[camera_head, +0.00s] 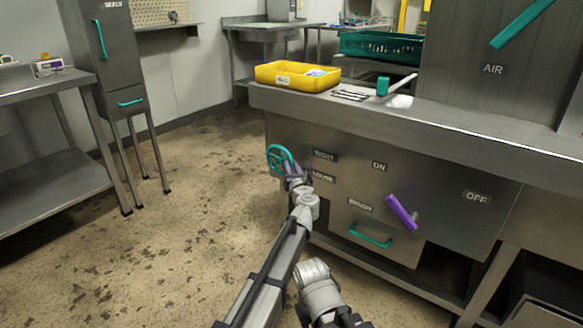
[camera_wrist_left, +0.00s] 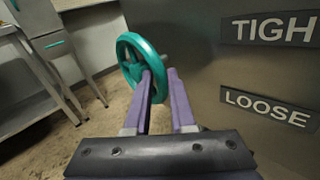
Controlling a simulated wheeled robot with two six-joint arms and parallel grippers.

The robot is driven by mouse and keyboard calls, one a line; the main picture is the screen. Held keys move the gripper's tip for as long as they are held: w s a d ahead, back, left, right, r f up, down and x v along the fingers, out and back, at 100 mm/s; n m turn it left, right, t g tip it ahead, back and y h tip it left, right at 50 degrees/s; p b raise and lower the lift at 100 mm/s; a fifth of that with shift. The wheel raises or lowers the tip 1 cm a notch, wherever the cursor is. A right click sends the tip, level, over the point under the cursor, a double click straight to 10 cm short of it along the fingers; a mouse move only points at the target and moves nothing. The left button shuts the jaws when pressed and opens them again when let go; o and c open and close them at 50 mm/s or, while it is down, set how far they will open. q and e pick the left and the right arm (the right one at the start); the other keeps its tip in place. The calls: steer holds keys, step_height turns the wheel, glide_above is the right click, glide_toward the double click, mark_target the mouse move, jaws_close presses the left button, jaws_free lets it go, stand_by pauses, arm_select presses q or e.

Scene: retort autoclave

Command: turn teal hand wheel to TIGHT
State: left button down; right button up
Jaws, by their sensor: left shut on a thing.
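The teal hand wheel (camera_head: 279,157) is mounted on the left end of the grey metal cabinet front. It also shows in the left wrist view (camera_wrist_left: 127,47), where its rim reaches between my purple fingers. My left gripper (camera_head: 291,170) is shut on the wheel's lower right rim. In the left wrist view the left gripper (camera_wrist_left: 160,80) partly covers the wheel. The TIGHT label (camera_head: 325,156) and the LOOSE label (camera_head: 323,177) are to the right of the wheel, TIGHT above LOOSE. My right gripper is not in view.
A purple lever (camera_head: 401,212) sits between the ON and OFF labels. A teal drawer handle (camera_head: 370,236) is below it. A yellow bin (camera_head: 297,77) and a teal-ended tool (camera_head: 383,85) are on the counter above. The floor to the left is clear.

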arm_select(q)
steer(key=f+m+t+b, duration=0.1)
steer(key=m+t+b, duration=0.1)
steer(key=b, duration=0.3)
steer(key=shift+f, duration=0.2)
steer(key=c, duration=0.8)
jaws_free()
